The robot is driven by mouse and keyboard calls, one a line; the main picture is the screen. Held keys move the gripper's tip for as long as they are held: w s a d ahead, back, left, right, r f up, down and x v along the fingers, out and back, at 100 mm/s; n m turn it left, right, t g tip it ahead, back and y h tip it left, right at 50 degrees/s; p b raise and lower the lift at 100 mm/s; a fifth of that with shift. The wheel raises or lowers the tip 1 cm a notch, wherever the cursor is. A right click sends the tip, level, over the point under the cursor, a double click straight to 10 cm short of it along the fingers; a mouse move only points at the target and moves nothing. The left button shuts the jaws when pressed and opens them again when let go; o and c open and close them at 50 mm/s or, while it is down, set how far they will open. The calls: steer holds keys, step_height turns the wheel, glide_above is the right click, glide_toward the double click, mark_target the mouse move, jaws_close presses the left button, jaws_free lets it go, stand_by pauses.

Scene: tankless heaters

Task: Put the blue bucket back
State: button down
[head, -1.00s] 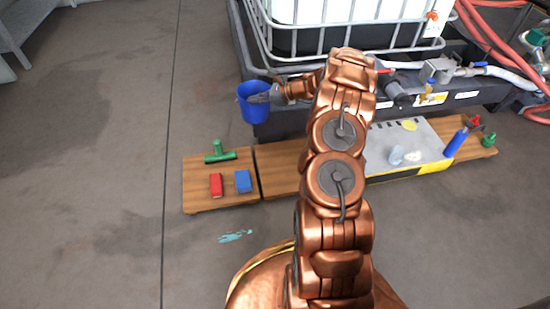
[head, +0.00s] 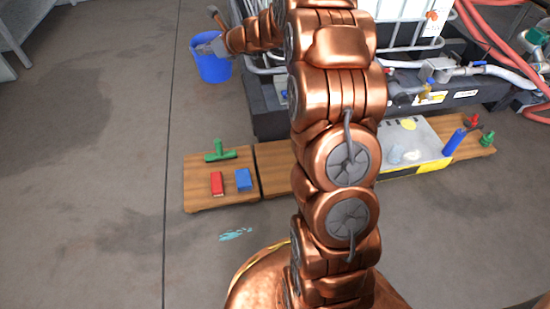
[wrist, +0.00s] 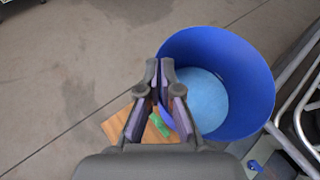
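The blue bucket (head: 212,70) is at the upper left of the head view, upright or nearly so, with its left side clear of the tank's base. My gripper (head: 211,46) is at the bucket's rim, on the right side. In the wrist view the bucket (wrist: 243,80) fills the upper right, with its pale blue inside showing and looking empty. There my gripper (wrist: 165,98) has its two fingers on either side of the bucket's wall, shut on it. Part of the rim is hidden by the fingers.
A caged white tank on a dark base (head: 268,118) stands right of the bucket. A wooden board (head: 205,198) on the floor holds a green T-shaped piece (head: 219,153), a red block (head: 217,183) and a blue block (head: 243,180). The floor at left is free.

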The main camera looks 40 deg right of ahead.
steer(key=s+a+f+m+h, duration=0.1)
steer(key=s+a+f, duration=0.2)
steer(key=s+a, duration=0.35)
steer(key=s+d+f, duration=0.2)
steer(key=d+f, duration=0.2)
steer(key=f, duration=0.3)
steer(key=s+d+f+n+y+b, duration=0.1)
steer(key=s+d+f, duration=0.15)
steer(key=f, duration=0.45)
steer(key=s+d+f, duration=0.2)
steer(key=d+f, duration=0.2)
steer(key=f, duration=0.3)
steer(key=s+d+f, duration=0.3)
steer(key=s+f, duration=0.4)
steer(key=f, duration=0.1)
steer(key=s+d+f, duration=0.3)
steer(key=s+f, duration=0.3)
steer(key=f, duration=0.2)
steer(key=w+d+f+b, duration=0.2)
steer(key=w+d+b, duration=0.1)
steer(key=w, duration=0.4)
steer(key=w+d+f+b, duration=0.3)
steer(key=w+b, duration=0.3)
steer(key=w, duration=0.1)
steer(key=shift+d+f, duration=0.15)
steer(key=shift+f, duration=0.25)
steer(key=c, duration=1.3)
jaws_free()
